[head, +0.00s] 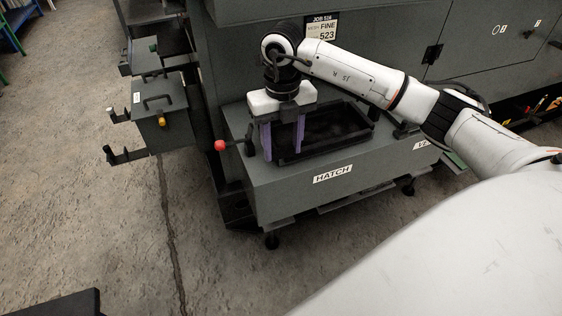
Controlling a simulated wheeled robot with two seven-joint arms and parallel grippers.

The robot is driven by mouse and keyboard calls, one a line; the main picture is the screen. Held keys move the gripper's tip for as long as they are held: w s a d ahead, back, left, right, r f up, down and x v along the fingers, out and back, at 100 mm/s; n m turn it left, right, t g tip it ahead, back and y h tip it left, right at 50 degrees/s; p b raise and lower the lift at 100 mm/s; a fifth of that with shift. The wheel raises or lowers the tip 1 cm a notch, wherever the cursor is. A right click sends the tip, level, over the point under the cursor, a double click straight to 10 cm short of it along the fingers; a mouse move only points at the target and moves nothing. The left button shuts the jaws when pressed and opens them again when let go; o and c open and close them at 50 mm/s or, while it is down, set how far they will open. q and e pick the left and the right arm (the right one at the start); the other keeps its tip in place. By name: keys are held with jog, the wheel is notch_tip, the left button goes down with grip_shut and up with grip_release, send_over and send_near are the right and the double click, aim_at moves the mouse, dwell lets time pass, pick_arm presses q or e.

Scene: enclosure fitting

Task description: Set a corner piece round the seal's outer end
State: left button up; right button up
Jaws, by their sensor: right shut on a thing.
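My right gripper (283,156) points down at the left end of the dark rectangular opening in the box marked HATCH (290,190). Its two purple fingers stand apart, shut on a dark piece that hardly shows between them; I take it to be the corner piece. I cannot tell whether that piece touches the dark raised rim (325,148) of the opening. The seal cannot be made out against the dark rim. My left gripper is not in view.
A red knob (220,145) on a lever sticks out just left of the gripper. Grey boxes with handles (160,108) and forked brackets stand at the left. The large grey machine (390,45) rises behind the hatch box.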

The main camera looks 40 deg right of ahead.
aim_at(282, 158)
jog(key=shift+f, duration=2.9)
jog(key=shift+f, duration=0.15)
jog(key=o, duration=1.1)
